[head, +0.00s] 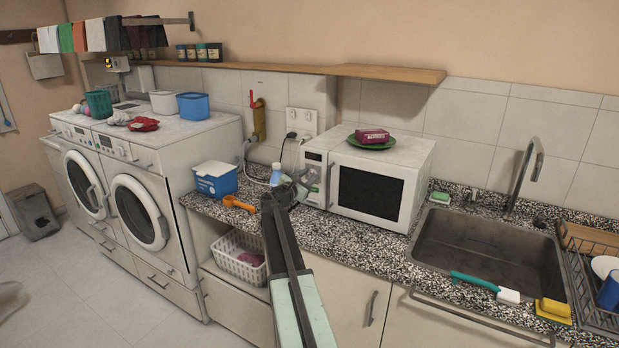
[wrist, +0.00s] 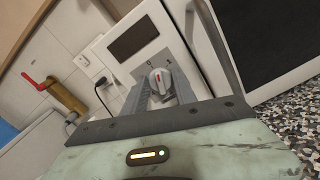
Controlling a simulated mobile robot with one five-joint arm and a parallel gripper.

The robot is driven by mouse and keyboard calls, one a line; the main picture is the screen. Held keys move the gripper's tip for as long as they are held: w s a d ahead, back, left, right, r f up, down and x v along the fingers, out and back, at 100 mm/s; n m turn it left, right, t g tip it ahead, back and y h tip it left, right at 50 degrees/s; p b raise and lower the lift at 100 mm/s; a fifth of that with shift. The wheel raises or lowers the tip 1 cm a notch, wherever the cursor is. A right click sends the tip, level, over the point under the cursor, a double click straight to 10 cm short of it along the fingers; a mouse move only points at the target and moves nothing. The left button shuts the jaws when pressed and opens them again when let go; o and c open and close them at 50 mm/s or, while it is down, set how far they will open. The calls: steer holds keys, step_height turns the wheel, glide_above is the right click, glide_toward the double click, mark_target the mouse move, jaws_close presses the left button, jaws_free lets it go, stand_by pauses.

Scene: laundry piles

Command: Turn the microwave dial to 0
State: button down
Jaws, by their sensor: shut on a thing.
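The white microwave (head: 415,163) stands on the speckled counter, its dark door window facing me and its control panel at the left. In the wrist view, its round pale grey dial (wrist: 160,76) sits below a dark display (wrist: 132,38) and carries a red pointer line. My gripper (wrist: 159,88) is shut on the dial, one finger on each side. In the head view my gripper (head: 308,184) is at the control panel and hides the dial.
A green plate (head: 364,145) with a dark red box lies on top of the microwave. A bottle (head: 275,174), an orange tool (head: 239,203) and a blue-and-white tub (head: 215,180) stand left of my arm. The sink (head: 488,262) is to the right.

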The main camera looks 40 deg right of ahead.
steer(key=shift+a+n, duration=0.1)
steer(key=shift+n, duration=2)
steer(key=c, duration=1)
jaws_free()
steer(key=shift+w, duration=0.1)
steer(key=shift+c, duration=0.2)
steer(key=v, duration=0.7)
steer(key=shift+a, duration=0.35)
